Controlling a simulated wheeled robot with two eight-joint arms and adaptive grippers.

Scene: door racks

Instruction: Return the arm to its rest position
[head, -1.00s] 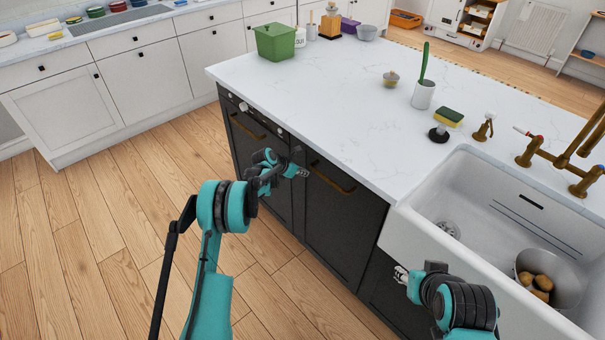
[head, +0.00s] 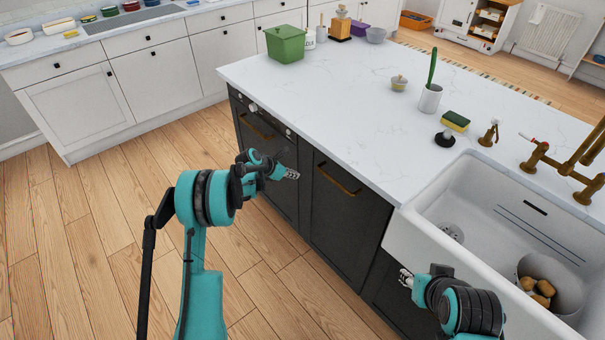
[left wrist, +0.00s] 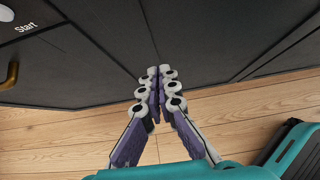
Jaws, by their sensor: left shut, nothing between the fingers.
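My left arm comes in from the left in the head view. Its gripper (head: 291,174) is in front of the dark island cabinet doors (head: 340,208), below the countertop edge. In the left wrist view the left gripper (left wrist: 160,75) is shut with its fingers together and nothing between them. The dark doors and the wooden floor (left wrist: 60,140) lie beyond it. My right gripper (head: 405,279) is at the lower right, in front of the island below the sink. It is small in the picture, and its finger opening is unclear.
The white island countertop (head: 340,85) carries a green bin (head: 286,44), a cup with a green brush (head: 430,98) and a sponge (head: 456,120). The white sink (head: 480,205) holds a bowl of potatoes. The wooden floor (head: 90,220) at left is clear.

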